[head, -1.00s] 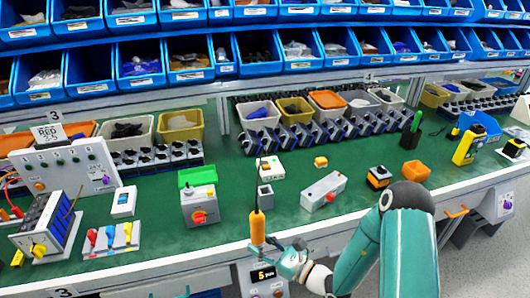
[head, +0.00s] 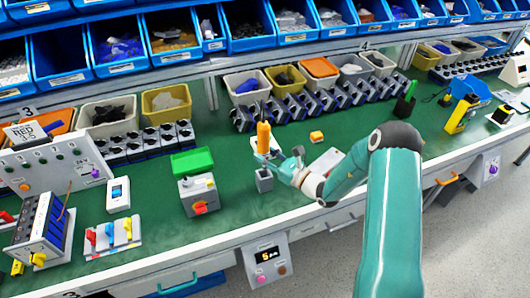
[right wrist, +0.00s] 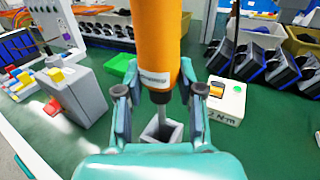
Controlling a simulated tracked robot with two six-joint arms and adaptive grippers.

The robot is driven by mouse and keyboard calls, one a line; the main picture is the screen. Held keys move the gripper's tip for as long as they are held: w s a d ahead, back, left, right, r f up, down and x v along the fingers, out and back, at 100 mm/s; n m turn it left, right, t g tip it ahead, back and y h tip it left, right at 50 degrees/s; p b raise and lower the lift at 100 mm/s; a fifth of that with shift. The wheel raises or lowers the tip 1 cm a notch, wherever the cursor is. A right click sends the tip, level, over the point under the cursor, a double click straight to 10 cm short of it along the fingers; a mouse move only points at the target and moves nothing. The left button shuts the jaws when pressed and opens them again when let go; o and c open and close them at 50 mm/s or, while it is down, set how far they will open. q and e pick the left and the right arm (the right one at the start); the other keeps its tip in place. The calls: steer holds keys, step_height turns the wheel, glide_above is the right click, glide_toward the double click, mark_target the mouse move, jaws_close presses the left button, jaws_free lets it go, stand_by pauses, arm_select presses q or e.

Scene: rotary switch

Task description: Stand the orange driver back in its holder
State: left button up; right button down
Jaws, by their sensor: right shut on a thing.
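The orange driver (head: 263,138) is upright in my right gripper (head: 279,158), its handle above the fingers. In the right wrist view the driver (right wrist: 157,45) stands between the two fingers (right wrist: 160,98), with its grey shaft pointing down. The holder, a small grey square open-topped box (head: 264,182), stands on the green bench just below the gripper. In the right wrist view the holder (right wrist: 161,131) shows its opening close to the shaft's lower end. I cannot tell whether the tip is inside it. My left gripper is out of view.
A white box (right wrist: 227,100) is close beside the gripper. A small orange block (head: 316,137) lies behind my arm. The bench's front edge is near the holder.

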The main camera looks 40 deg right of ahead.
mark_target(266, 171)
steer(key=shift+f+b, duration=2.85)
steer(key=shift+f, duration=1.2)
steer(key=shift+s+a+f, duration=0.1)
steer(key=shift+s+f, duration=0.1)
steer(key=shift+f, duration=0.05)
steer(key=shift+f+b, duration=0.15)
steer(key=shift+b, duration=0.2)
steer(key=shift+r+p, duration=0.65)
steer(key=shift+r, duration=0.2)
steer(key=shift+r+p, duration=2.05)
steer(key=shift+r, duration=1.55)
